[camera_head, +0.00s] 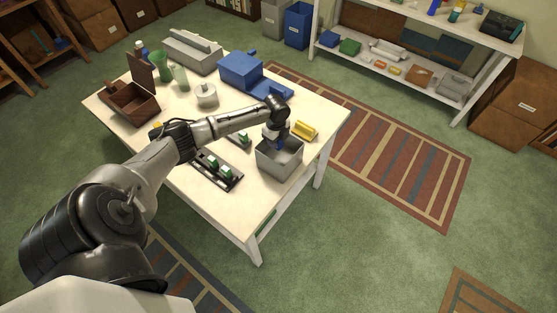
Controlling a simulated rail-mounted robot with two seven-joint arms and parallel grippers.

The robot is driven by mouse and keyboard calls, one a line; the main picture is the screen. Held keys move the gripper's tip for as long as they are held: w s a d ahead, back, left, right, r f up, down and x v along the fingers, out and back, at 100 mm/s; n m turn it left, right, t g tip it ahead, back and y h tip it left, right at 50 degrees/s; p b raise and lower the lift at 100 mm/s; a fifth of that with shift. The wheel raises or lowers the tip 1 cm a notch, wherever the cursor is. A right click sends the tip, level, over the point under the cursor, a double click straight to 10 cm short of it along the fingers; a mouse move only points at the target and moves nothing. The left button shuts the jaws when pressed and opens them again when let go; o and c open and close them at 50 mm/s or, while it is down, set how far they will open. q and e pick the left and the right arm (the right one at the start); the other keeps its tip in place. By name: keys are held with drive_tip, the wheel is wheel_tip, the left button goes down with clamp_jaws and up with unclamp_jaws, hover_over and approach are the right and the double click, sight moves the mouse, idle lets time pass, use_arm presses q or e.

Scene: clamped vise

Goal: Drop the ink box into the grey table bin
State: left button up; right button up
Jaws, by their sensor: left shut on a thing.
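The grey table bin (278,167) is an open-topped box near the right edge of the white table. My left arm reaches across the table from the left, and my left gripper (279,141) points down over the bin's opening. The left gripper is shut on a small dark blue thing, taken to be the ink box (281,147). The box is mostly hidden by the fingers and lies at or just above the bin's rim; I cannot tell exactly how high. My right gripper is not in view.
A yellow object (304,131) stands just right of the bin. A black tray with green pieces (217,170) lies left of it. A blue blocky device (247,73), a lidded pot (206,95) and an open brown box (130,102) stand farther back. The table's front corner is clear.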

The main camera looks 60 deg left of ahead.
use_arm(q)
drive_tip(key=shift+f, duration=0.5)
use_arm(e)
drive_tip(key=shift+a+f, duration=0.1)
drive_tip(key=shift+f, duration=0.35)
use_arm(q)
drive_tip(key=o, duration=1)
drive_tip(key=shift+r, duration=0.5)
wheel_tip(320, 180, up, 13)
drive_tip(key=shift+b, duration=1.1)
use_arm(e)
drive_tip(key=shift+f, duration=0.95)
